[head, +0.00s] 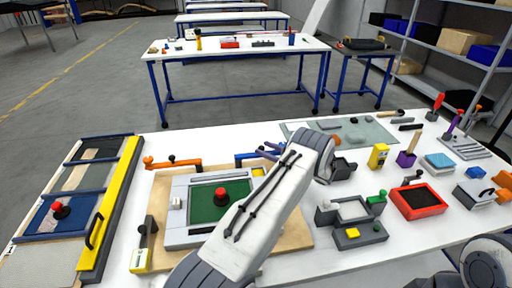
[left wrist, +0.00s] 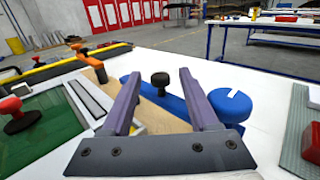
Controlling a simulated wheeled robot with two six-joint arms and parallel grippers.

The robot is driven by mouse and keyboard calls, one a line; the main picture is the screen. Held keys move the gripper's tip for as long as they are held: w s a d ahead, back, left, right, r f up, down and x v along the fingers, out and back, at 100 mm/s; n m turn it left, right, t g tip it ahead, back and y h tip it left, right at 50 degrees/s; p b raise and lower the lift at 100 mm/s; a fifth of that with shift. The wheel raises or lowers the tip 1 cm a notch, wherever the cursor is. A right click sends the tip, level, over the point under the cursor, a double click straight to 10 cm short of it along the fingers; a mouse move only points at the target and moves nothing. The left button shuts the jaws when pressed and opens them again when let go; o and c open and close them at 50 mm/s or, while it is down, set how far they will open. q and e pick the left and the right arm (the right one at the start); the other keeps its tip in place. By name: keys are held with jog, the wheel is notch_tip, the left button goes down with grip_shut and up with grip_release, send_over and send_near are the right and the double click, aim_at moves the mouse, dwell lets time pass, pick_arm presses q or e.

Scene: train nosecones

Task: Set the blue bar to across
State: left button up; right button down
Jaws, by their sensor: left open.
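The blue bar (head: 245,158) sits at the far edge of the wooden board in the head view, partly hidden by my left arm. In the left wrist view the blue bar (left wrist: 172,104) runs slantwise from upper left to lower right. It carries a black knob (left wrist: 160,80) and has a round blue end (left wrist: 229,104) with a white mark. My left gripper (left wrist: 160,74) is open, with its two purple fingers apart. The knob appears in the gap between them; I cannot tell whether either finger touches it. My right gripper is not in view.
An orange bar (head: 172,164) with a black knob is left of the blue bar. A grey-framed green panel (head: 205,208) with a red button (head: 221,196) lies nearer. A yellow rail (head: 110,205) stands at left. Several small fixtures, including a red tray (head: 418,202), crowd the right.

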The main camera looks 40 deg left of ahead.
pick_arm(q)
jog(key=shift+s+a, duration=0.1)
jog(key=shift+a, duration=1.15)
grip_shut()
dwell(0.5)
